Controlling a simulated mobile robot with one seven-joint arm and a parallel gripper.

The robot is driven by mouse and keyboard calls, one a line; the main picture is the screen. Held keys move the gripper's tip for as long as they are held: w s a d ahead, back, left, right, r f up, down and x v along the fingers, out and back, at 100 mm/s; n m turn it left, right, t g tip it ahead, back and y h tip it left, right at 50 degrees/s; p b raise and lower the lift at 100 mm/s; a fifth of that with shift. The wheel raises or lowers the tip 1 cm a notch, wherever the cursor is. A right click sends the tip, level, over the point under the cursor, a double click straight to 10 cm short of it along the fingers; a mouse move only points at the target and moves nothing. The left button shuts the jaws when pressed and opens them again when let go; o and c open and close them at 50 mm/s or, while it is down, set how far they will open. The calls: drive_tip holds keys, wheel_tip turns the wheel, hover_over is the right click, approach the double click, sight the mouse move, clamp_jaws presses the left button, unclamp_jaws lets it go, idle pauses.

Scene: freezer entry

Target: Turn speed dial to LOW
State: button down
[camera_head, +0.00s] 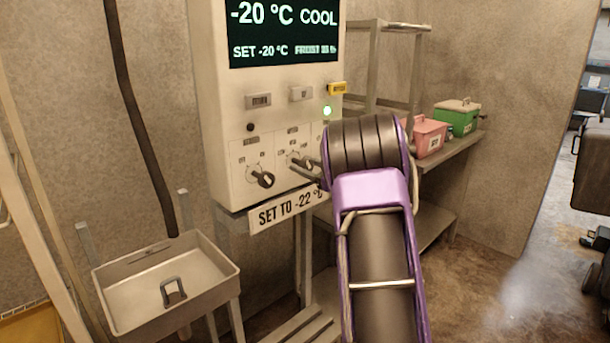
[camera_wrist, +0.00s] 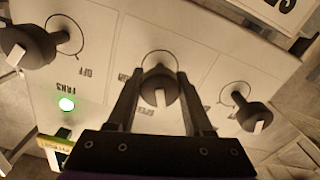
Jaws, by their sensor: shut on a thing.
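The white control box (camera_head: 215,100) has a row of black dials on its lower panel. My gripper (camera_head: 306,170) reaches the middle dial (camera_head: 296,159) from the right. In the wrist view, turned about upside down, my gripper's fingers (camera_wrist: 158,80) are shut on the middle dial (camera_wrist: 160,93), one on each side of its knob. Another dial (camera_head: 262,179) is free on the left; it shows at the right in the wrist view (camera_wrist: 252,113). A third dial (camera_wrist: 28,46) is free at the left there, and my arm hides it in the head view. The labels by the middle dial are too blurred to read.
The display (camera_head: 283,30) reads -20 °C COOL. A green lamp (camera_head: 327,111) is lit above the dials. A "SET TO -22 °C" sign (camera_head: 283,208) hangs below. A sink (camera_head: 165,280) stands lower left; a shelf with pink (camera_head: 429,137) and green (camera_head: 457,117) boxes is right.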

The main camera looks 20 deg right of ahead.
drive_tip(key=shift+n+b, duration=1.05)
drive_tip(key=shift+n, duration=1.15)
drive_tip(key=shift+c, duration=1.5)
unclamp_jaws()
drive_tip(key=v, duration=1.7)
drive_tip(key=shift+s+p, duration=0.25)
drive_tip(key=shift+p, duration=0.05)
drive_tip(key=shift+d, duration=0.1)
